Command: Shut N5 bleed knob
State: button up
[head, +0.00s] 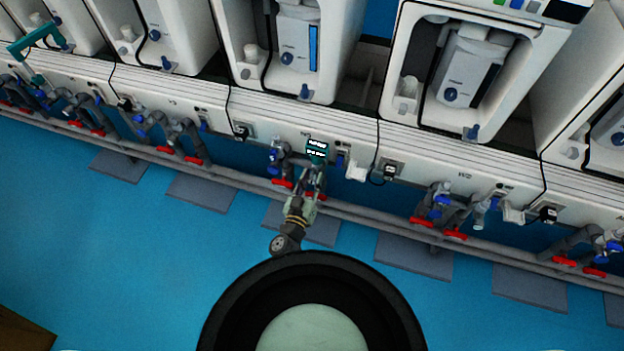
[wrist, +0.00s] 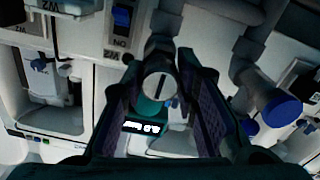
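A small round silver-grey knob end (wrist: 160,86) with a dark slot shows between my fingers in the wrist view, on a grey pipe fitting; I take it as the N5 bleed knob, but cannot confirm this from the labels. My gripper (wrist: 160,62) is open, with a finger on each side of the knob and a gap between them; I cannot tell whether either finger touches it. In the head view my gripper (head: 314,182) is at the pipework below the middle station, and the knob is hidden there.
A teal box with a lit display (wrist: 143,127) sits behind the knob; it also shows in the head view (head: 317,150). A blue-capped pipe (wrist: 282,109) is close on the right. Red handles (head: 282,183) and a long grey pipe (head: 375,218) run low. Blue floor (head: 130,250) is clear.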

grip_shut()
jog(key=shift+m, duration=0.4)
jog(key=m, duration=0.3)
jog(key=shift+m, duration=0.3)
jog(key=m+b, duration=0.1)
jog(key=m, duration=0.2)
jog(key=shift+m, duration=0.4)
jog(key=m+b, duration=0.2)
jog(key=m, duration=0.3)
jog(key=shift+m+b, duration=0.85)
jog(key=shift+m, duration=1.55)
